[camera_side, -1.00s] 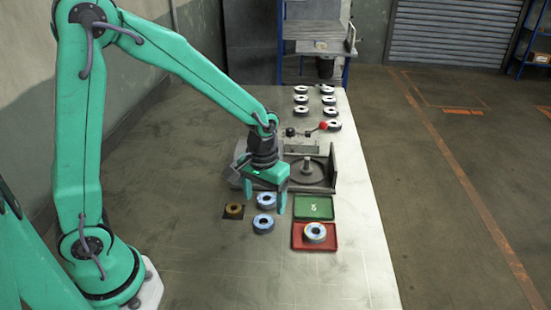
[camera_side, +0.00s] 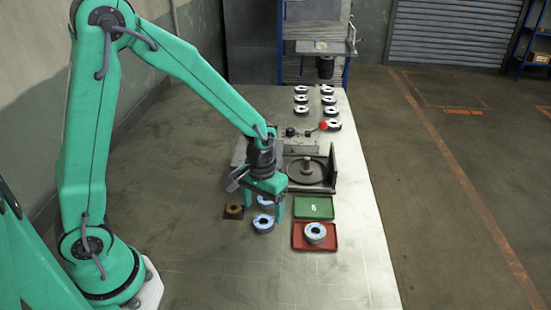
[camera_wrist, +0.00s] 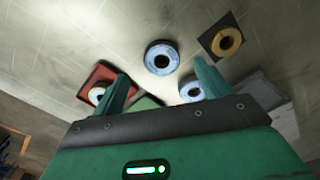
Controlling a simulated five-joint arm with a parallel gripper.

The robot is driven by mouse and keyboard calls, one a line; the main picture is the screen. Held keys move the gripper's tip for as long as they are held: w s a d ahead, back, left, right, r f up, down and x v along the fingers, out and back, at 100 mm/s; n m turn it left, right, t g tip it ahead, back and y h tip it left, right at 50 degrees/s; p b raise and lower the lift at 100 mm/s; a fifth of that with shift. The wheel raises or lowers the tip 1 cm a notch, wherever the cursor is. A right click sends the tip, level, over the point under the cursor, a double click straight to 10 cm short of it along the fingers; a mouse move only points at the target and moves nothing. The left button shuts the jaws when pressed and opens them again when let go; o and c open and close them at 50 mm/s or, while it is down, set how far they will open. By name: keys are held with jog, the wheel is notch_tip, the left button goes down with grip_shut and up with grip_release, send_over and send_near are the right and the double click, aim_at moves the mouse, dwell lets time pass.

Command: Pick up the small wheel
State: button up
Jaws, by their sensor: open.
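In the wrist view, one blue-grey wheel (camera_wrist: 161,57) shows between the fingertips (camera_wrist: 163,72), and the other (camera_wrist: 190,90) is partly covered by the right finger. The yellow-brown wheel (camera_wrist: 227,42) is beyond the right finger.
A red tray (camera_side: 318,246) holds another wheel (camera_side: 315,232). A green tray (camera_side: 314,208) sits behind it, empty of wheels. A fixture with a round plate and post (camera_side: 306,172) stands behind the trays. Several wheels (camera_side: 301,99) stand farther back. The table's left is clear.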

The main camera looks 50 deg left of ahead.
aim_at(263, 217)
jog(key=shift+w+a+f, duration=0.1)
jog(key=shift+a+f, duration=0.05)
jog(key=shift+f, duration=2.3)
jog(key=c, duration=1.1)
jog(key=shift+r, duration=0.15)
jog(key=shift+w+r, duration=0.1)
jog(key=shift+r, duration=0.65)
jog(key=r, duration=0.3)
jog(key=shift+s+d, duration=0.3)
jog(key=shift+d, duration=0.1)
jog(key=s+d+r, duration=0.6)
jog(key=d, duration=0.2)
jog(key=shift+s+d+r, duration=0.15)
jog(key=shift+s+d, duration=0.1)
jog(key=shift+d, duration=0.05)
